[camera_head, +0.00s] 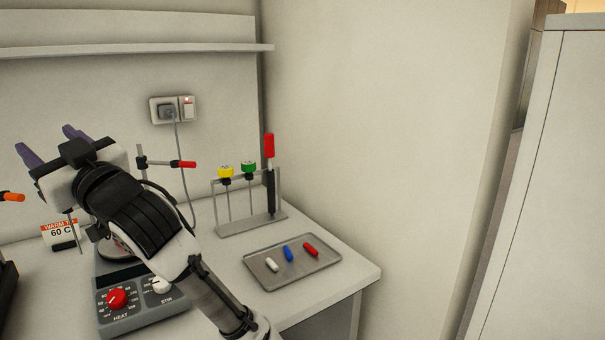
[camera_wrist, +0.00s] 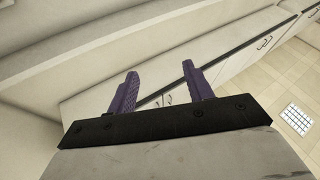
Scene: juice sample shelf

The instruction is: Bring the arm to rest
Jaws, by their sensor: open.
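My gripper (camera_head: 56,144) is raised at the left of the head view, above the bench and in front of the back wall. Its two purple fingers are spread apart with nothing between them. In the wrist view the open gripper (camera_wrist: 160,88) also shows both fingers apart and empty, with cabinet fronts and floor behind. My arm crosses over the hot plate (camera_head: 143,308) and hides much of its top.
A rack (camera_head: 253,225) holds yellow, green and red-topped tools. A metal tray (camera_head: 318,266) carries white, blue and red pieces. A stand clamp (camera_head: 165,163) rises beside my arm. A warning card (camera_head: 60,234) stands left. A shelf (camera_head: 200,50) runs above.

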